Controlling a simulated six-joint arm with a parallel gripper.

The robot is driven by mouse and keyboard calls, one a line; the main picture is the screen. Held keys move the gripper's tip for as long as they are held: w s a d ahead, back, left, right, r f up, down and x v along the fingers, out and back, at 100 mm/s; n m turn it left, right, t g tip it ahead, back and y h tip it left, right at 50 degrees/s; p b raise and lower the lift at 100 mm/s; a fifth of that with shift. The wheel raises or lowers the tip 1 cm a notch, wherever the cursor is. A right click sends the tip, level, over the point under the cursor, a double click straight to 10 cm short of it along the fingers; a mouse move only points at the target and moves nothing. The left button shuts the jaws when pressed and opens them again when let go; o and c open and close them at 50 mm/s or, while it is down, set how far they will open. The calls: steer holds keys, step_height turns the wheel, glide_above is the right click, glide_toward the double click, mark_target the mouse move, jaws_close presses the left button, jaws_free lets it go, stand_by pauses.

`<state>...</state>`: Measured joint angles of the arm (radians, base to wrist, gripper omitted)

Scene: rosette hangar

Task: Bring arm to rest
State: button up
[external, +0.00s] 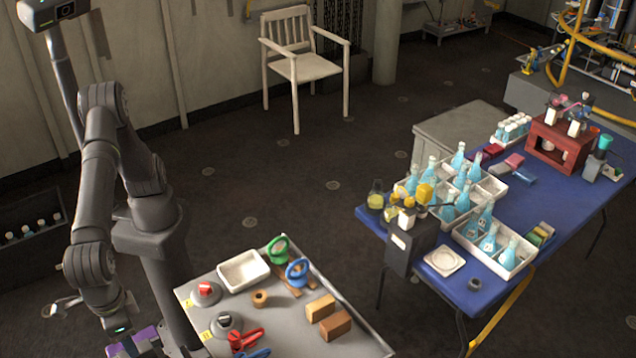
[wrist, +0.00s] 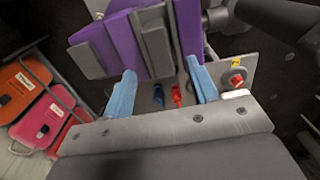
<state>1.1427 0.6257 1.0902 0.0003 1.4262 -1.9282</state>
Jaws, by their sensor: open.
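My arm stands at the left of the external view, bent so its end hangs low beside the near corner of the grey work table (external: 275,335). In the wrist view my gripper (wrist: 162,92) shows two blue fingers set wide apart, with nothing held between them. Purple and grey blocks (wrist: 118,42) lie just beyond the fingers. I cannot tell whether they touch the fingers. Purple also shows below my wrist in the external view (external: 145,338), partly cut by the frame edge. The fingertips are not clear in that view.
A blue table (external: 525,205) with flasks stands right. Orange (wrist: 25,85) and pink cases sit left in the wrist view. Open floor lies between tables.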

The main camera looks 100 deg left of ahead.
steer(key=shift+r, duration=0.65)
steer(key=shift+w+a+r, duration=0.1)
steer(key=shift+a+r, duration=0.15)
steer(key=shift+r, duration=0.15)
